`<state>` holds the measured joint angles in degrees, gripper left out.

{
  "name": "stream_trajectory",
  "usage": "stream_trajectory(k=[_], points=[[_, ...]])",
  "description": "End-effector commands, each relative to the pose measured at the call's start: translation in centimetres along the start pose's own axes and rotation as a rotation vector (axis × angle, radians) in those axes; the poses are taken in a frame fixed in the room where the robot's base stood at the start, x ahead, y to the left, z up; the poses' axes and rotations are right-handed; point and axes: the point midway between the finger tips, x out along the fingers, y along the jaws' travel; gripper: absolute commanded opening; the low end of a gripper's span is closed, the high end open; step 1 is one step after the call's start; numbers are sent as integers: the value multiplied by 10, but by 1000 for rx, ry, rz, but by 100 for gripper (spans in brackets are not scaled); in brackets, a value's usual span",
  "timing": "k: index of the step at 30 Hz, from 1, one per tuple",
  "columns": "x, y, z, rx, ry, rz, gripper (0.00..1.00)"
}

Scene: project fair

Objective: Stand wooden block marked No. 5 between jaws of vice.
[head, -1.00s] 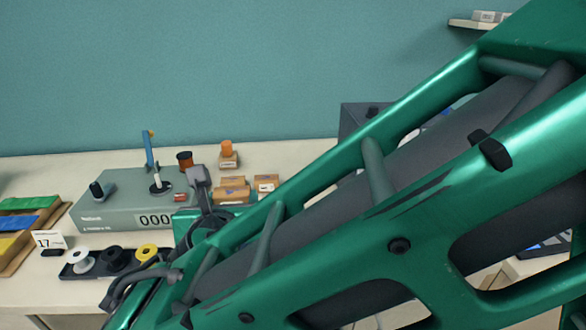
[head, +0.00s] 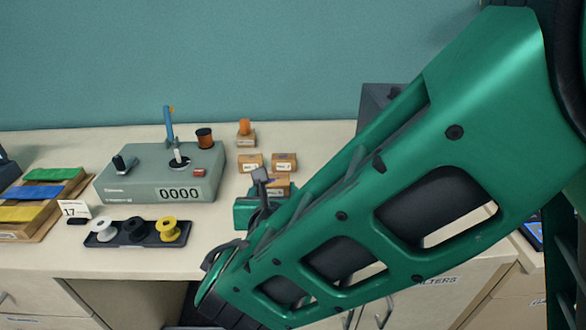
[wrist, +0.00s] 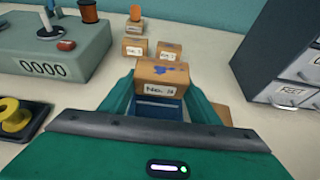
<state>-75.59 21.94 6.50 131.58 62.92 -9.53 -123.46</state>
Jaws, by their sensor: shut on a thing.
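A wooden block (wrist: 162,77) with a blue mark on top and a white label reading "No." and a blurred digit, possibly 5, is between the green fingers of my gripper (wrist: 160,90). My gripper is shut on it. In the head view the block (head: 277,186) shows partly behind my gripper (head: 262,208). A blue part with a pale edge (wrist: 157,109) lies just below the block between the fingers. It may be the vice, but its jaws are mostly hidden, and I cannot tell whether the block touches it.
Two labelled blocks (head: 250,162) (head: 284,162) and another with an orange top (head: 246,135) stand behind. Left are a counter box (head: 130,187) reading 0000 and a spool tray (head: 137,241). A grey drawer cabinet (wrist: 280,60) stands right. A tan piece (wrist: 222,114) lies beside the right finger.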

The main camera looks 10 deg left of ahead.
Motion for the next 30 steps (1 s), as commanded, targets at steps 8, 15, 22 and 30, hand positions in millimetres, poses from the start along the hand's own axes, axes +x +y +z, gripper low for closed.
stream_trajectory(k=[8,15,22,30], points=[[0,-1,-6,-6,13,-3,74],[-6,0,-5,-5,11,-1,74],[-44,-1,-3,-4,8,1,74],[-95,-1,-3,-4,8,1,74]])
